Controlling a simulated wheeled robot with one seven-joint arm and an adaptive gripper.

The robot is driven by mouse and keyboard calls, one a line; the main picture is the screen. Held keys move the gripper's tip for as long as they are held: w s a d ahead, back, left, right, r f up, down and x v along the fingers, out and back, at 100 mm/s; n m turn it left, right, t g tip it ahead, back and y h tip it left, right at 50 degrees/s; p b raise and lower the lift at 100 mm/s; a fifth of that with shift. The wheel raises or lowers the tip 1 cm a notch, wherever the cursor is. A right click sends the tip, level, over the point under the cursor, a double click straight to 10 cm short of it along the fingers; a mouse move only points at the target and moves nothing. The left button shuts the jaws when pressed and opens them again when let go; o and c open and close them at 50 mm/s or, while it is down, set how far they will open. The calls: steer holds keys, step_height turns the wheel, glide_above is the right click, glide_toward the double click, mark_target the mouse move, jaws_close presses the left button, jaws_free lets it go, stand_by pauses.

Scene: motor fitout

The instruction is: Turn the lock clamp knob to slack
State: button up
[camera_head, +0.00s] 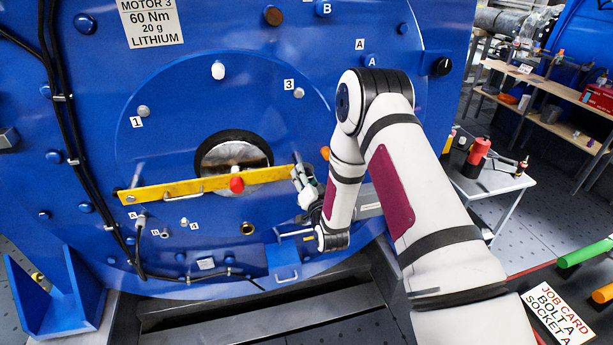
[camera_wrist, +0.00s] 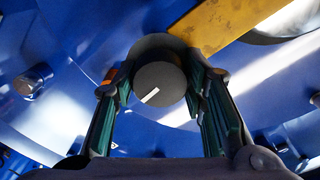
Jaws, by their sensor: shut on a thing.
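The lock clamp knob (camera_wrist: 160,75) is dark grey and round, with a white line on its face running toward the lower left. In the wrist view it sits between the two fingers of my gripper (camera_wrist: 160,88), which is shut on it from both sides. In the head view my gripper (camera_head: 303,188) is at the right end of the yellow bar (camera_head: 160,190), close to the blue motor face (camera_head: 270,110). There the gripper and arm hide the knob. The yellow bar also shows in the wrist view (camera_wrist: 235,22), just beyond the knob.
A red knob (camera_head: 236,185) stands on the yellow bar in front of the shaft opening. A small orange part shows beside the gripper (camera_head: 325,153) and by the left finger. Black cables (camera_head: 62,100) run down the left. A white table (camera_head: 490,180) with tools stands at right.

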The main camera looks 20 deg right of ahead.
steer(key=n+p, duration=0.1)
steer(key=n, duration=0.2)
steer(key=shift+a+n, duration=0.1)
steer(key=shift+n, duration=0.3)
steer(key=n+p, duration=0.1)
steer(key=n, duration=0.3)
steer(key=shift+n+p, duration=0.3)
steer(key=n+p, duration=0.1)
steer(key=n, duration=0.3)
steer(key=shift+f+n+p, duration=0.1)
steer(key=shift+n+p, duration=0.4)
steer(key=shift+n, duration=1.6)
steer(key=o, duration=1.2)
steer(key=s, duration=1.2)
